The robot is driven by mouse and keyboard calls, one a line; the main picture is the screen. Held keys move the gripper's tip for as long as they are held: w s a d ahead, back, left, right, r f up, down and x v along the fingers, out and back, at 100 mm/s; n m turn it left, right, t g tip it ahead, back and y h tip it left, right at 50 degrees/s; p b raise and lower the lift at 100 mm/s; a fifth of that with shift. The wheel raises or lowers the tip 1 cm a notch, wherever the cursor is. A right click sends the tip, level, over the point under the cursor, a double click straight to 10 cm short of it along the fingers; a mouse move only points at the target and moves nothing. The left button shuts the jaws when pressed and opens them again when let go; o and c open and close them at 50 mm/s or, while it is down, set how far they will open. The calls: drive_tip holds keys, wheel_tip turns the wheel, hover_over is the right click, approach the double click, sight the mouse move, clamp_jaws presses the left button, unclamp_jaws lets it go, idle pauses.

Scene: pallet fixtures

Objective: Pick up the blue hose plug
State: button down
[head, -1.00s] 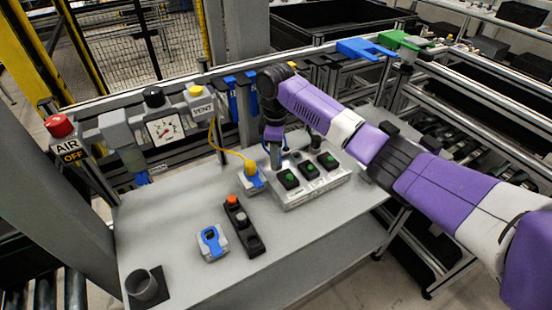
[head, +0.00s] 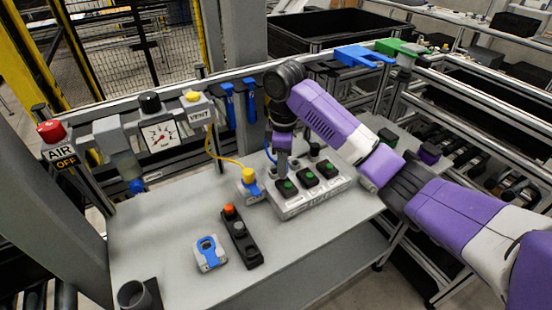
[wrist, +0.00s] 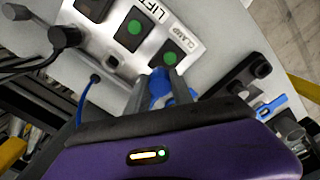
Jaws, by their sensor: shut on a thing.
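The blue hose plug (wrist: 160,86) shows between the two fingers of my gripper (wrist: 163,92) in the wrist view, and my gripper is shut on it. A blue hose (wrist: 88,92) runs beside the fingers and also shows left of my gripper (head: 283,170) in the head view. My gripper points down at the rear left part of the grey button box (head: 300,208). The box has several green buttons, with labels LIFT and CLAMP in the wrist view. The fingers largely hide the plug in the head view, and I cannot tell whether it touches the box.
Black plugs with cables (wrist: 65,38) stand close to my gripper on the box. A yellow plug (head: 248,175) with a yellow hose is left of it. A black button strip (head: 241,240) and a blue-and-grey clip (head: 209,253) lie on the grey table (head: 165,240), with clear surface around them.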

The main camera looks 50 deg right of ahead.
drive_tip(key=s+a, duration=0.3)
drive_tip(key=s, duration=0.9)
drive_tip(key=shift+s+a+p, duration=0.25)
drive_tip(key=shift+a+p, duration=0.05)
drive_tip(key=shift+p, duration=0.15)
drive_tip(key=shift+r+p, duration=1.85)
drive_tip(key=shift+r, duration=0.65)
drive_tip(key=shift+r, duration=0.25)
drive_tip(key=shift+w, duration=0.15)
drive_tip(key=w+d+b, duration=0.2)
drive_tip(key=w+d, duration=1)
drive_tip(key=w, duration=0.3)
drive_tip(key=shift+d, duration=0.15)
drive_tip(key=shift+f+b, duration=0.15)
drive_tip(key=shift+b, duration=0.15)
